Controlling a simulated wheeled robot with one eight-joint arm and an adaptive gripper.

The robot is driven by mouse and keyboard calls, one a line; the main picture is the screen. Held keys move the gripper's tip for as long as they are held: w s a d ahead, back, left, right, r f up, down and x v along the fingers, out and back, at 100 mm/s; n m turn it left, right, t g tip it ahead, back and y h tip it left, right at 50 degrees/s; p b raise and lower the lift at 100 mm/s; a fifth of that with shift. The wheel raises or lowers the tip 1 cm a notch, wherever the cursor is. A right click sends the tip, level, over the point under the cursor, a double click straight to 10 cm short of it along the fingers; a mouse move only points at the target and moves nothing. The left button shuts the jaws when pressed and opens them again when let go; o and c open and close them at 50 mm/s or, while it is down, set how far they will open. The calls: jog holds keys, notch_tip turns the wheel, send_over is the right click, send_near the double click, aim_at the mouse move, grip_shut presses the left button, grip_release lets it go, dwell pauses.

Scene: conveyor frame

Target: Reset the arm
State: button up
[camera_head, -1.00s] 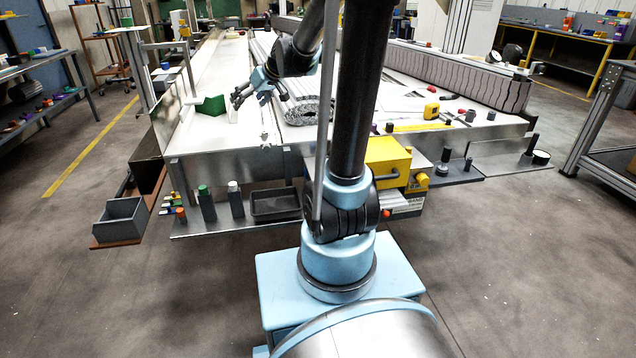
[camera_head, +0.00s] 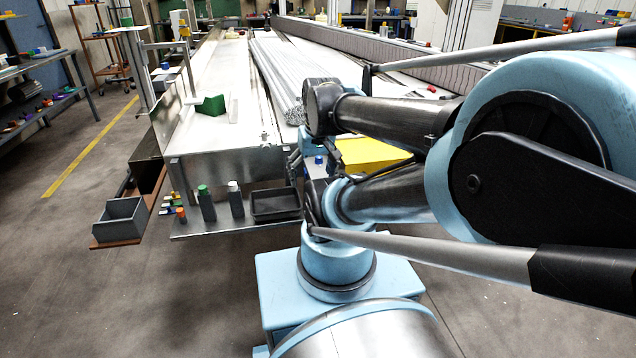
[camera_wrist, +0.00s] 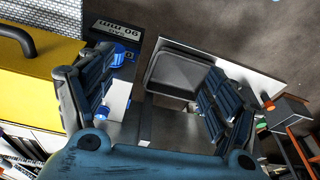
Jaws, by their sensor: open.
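My gripper (camera_head: 313,166) hangs in front of the conveyor's near edge, beside the yellow box, partly hidden among my folded arm links. In the wrist view my gripper (camera_wrist: 165,75) points down with its fingers spread apart. Nothing is held between the fingers. My arm is folded over the right half of the head view and hides much of the right side of the conveyor.
The yellow box (camera_head: 370,154) with a dark handle stands close to the gripper. A black tray (camera_head: 276,204) and capped bottles (camera_head: 207,204) sit on the low front shelf. A grey bin (camera_head: 121,221) stands at left. The floor at left is clear.

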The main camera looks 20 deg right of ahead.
jog(key=s, duration=0.1)
jog(key=s+d+f, duration=0.1)
jog(key=shift+s+d+f+m+h, duration=0.15)
jog(key=shift+s+f+m+h, duration=0.15)
jog(key=shift+w, duration=0.1)
